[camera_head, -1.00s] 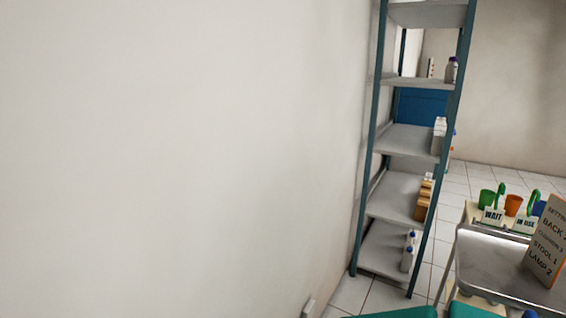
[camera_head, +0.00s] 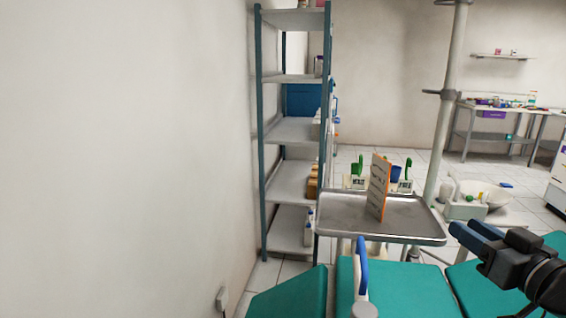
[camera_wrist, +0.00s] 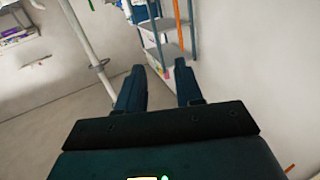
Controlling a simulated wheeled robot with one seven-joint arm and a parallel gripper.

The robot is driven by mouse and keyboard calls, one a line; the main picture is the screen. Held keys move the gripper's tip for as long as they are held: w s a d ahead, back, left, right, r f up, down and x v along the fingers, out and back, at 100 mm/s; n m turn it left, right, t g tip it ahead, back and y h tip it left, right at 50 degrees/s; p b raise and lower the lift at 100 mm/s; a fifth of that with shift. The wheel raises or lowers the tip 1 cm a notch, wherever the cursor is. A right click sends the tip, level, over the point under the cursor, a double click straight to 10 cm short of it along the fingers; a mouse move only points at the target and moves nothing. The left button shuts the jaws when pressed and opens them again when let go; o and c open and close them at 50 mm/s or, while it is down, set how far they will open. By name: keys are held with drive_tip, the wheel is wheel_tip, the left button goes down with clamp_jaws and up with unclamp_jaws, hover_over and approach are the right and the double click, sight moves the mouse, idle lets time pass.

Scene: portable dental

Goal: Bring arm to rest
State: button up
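My gripper (camera_head: 472,233) shows at the lower right of the head view, in front of the teal padded chair (camera_head: 400,285) and at about its height in the picture. In the wrist view my gripper (camera_wrist: 160,82) has its two dark fingers apart with nothing between them. Beyond the fingers the wrist view shows a shelf rack and a pale wall. Most of my arm is outside the head view.
A steel tray (camera_head: 405,222) with an upright orange-edged sign (camera_head: 378,187) stands behind the chair. A tall blue-framed shelf rack (camera_head: 290,130) stands by the left wall. A pale pole (camera_head: 447,100) rises right of the tray. A side table (camera_head: 500,108) stands at the back right.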

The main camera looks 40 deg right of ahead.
drive_tip(key=s+a+f+g+y, duration=0.2)
drive_tip(key=a+f, duration=1)
drive_tip(key=a, duration=0.4)
drive_tip(key=s+a+n+t+y, duration=0.1)
drive_tip(key=s+a+n+y, duration=0.4)
drive_tip(key=s+a, duration=0.6)
drive_tip(key=a, duration=0.4)
drive_tip(key=shift+s+a+f+n+y, duration=0.15)
drive_tip(key=shift+s+f+n+y, duration=0.1)
drive_tip(key=shift+s+n+y, duration=0.05)
